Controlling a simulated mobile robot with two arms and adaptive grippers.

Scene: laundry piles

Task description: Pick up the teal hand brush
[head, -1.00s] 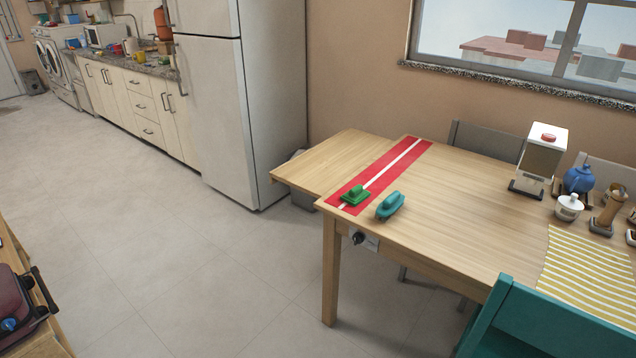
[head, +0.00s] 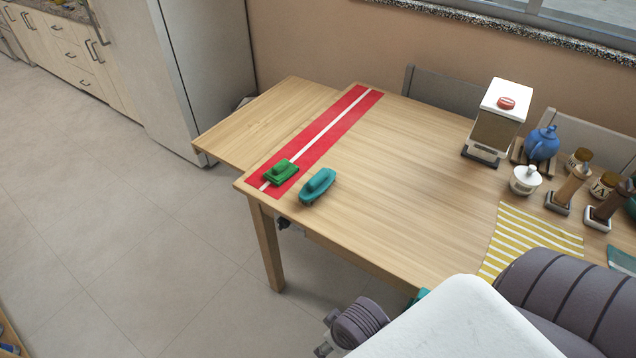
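The teal hand brush (head: 317,186) lies on the wooden table near its front left corner, just right of the red runner with a white stripe. A green brush-like object (head: 281,172) lies on the red runner (head: 327,131) just left of it. My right arm shows at the bottom right, grey and white, well short of the brush. A grey ribbed part of mine is at the bottom centre, and no gripper fingers can be made out. My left gripper is not in view.
To the right stand a white dispenser (head: 497,122), a blue teapot (head: 541,143), a white sugar pot (head: 525,180) and jars. A yellow-striped cloth (head: 525,240) lies near my arm. Grey chairs (head: 440,95) stand behind.

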